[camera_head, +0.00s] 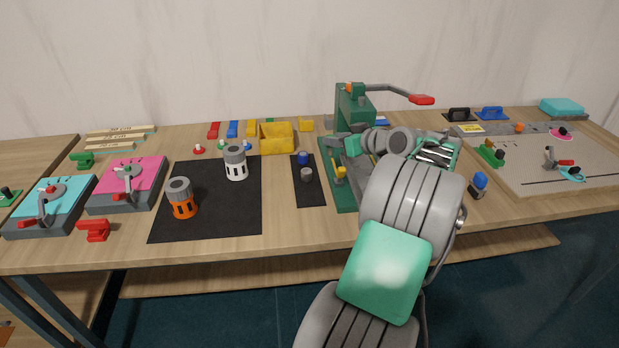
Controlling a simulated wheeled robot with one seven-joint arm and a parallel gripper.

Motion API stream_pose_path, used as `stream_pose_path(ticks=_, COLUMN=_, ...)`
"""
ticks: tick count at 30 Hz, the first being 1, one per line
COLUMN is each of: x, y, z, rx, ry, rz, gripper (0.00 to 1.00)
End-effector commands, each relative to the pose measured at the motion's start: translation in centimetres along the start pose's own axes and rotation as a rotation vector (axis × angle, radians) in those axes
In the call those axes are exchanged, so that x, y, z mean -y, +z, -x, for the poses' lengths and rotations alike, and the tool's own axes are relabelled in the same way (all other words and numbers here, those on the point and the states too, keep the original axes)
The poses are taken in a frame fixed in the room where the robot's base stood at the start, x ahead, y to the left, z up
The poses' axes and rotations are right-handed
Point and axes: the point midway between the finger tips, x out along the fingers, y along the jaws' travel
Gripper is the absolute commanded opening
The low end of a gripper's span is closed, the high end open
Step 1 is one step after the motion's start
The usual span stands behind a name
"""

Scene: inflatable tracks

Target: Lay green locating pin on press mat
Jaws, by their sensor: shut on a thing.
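The press (354,112), dark green with a grey lever and red grip, stands at the back centre of the bench on a green base. A narrow black mat (309,196) lies left of it, with a blue-topped piece (303,158) and a grey piece (307,175) on it. I cannot tell if this is the press mat. A small pin with a green base (221,149) stands behind the large black mat. I cannot tell if it is the locating pin. My arm reaches in front of the press; I cannot make out my gripper's fingers or anything in them.
The large black mat (215,215) bears an orange-and-grey cylinder (183,198) and a white-and-grey cylinder (235,162). A yellow bin (277,138) stands behind. Cyan and pink fixtures (128,185) are at left.

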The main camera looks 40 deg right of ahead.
Motion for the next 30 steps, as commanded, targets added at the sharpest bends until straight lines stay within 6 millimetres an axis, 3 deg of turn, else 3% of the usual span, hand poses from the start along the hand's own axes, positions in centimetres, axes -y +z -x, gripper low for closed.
stream_pose_path(ticks=1, x=-1.0, y=1.3, z=2.6, rx=-0.002, ry=0.009, rz=-0.003, gripper=0.00)
stream_pose_path(ticks=4, x=-1.2, y=3.1, z=6.7, rx=-0.006, ry=-0.003, rz=0.006, gripper=0.00)
stream_pose_path(ticks=6, x=-1.1, y=3.8, z=8.6, rx=-0.009, ry=-0.010, rz=0.013, gripper=0.00)
stream_pose_path(ticks=9, x=-0.6, y=4.2, z=9.6, rx=-0.012, ry=-0.020, rz=0.021, gripper=0.00)
stream_pose_path(ticks=11, x=0.0, y=4.3, z=8.9, rx=-0.012, ry=-0.025, rz=0.023, gripper=0.00)
stream_pose_path(ticks=22, x=4.8, y=5.0, z=1.0, rx=-0.011, ry=-0.028, rz=0.022, gripper=0.00)
stream_pose_path(ticks=30, x=6.6, y=8.2, z=-3.5, rx=-0.011, ry=-0.025, rz=0.022, gripper=0.00)
